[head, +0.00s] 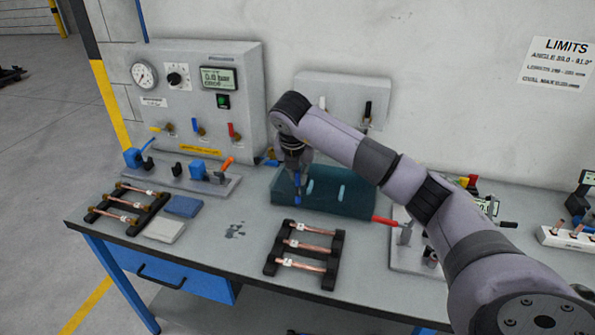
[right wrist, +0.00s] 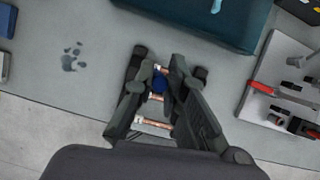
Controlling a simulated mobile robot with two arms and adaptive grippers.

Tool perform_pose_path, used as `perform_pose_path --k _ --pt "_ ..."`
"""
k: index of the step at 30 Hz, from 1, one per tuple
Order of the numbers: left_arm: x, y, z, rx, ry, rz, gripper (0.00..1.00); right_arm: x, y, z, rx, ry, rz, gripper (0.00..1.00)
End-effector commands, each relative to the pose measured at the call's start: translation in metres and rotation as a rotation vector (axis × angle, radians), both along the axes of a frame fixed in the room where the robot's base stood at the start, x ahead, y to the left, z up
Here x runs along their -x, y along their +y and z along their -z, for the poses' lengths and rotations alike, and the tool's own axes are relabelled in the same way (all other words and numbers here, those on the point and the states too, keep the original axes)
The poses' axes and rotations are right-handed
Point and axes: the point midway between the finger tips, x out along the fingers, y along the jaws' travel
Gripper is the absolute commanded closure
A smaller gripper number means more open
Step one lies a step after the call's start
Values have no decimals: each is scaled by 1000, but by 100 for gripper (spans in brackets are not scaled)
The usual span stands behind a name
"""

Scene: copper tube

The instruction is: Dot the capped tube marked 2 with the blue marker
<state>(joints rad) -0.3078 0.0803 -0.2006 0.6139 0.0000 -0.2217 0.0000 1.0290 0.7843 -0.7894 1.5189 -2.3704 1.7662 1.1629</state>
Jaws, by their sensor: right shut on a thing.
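My right gripper (head: 296,186) is shut on the blue marker (head: 298,198) and holds it tip down, in front of the teal block. In the right wrist view the gripper (right wrist: 163,92) has the blue marker (right wrist: 158,84) between its fingers, seen end on over a rack of copper tubes. In the head view this black rack (head: 335,262) lies at the front middle of the bench and holds copper tubes (head: 312,246) with small white labels. The label digits are too small to read. Marker and tubes appear apart in the head view. My left gripper is not in view.
A second black rack (head: 103,212) with copper tubes is at the left, near a blue pad (head: 183,206) and a pale pad (head: 164,231). The teal block (head: 350,205) and a gauge panel (head: 240,120) stand behind. A fixture with a red handle (head: 385,221) is at right.

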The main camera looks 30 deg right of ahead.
Motion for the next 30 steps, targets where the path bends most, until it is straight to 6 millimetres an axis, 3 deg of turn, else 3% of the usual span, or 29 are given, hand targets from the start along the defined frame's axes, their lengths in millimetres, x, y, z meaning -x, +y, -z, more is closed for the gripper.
perform_pose_path --k 7,15,24,30 --pt "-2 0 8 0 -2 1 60 0 0 0 11 -11 -19 100" --pt "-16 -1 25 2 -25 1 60 0 0 25 10 -9 -18 100" --pt "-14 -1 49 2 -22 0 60 0 0 53 10 -8 -17 100" --pt "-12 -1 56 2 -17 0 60 0 0 61 9 -9 -17 100"
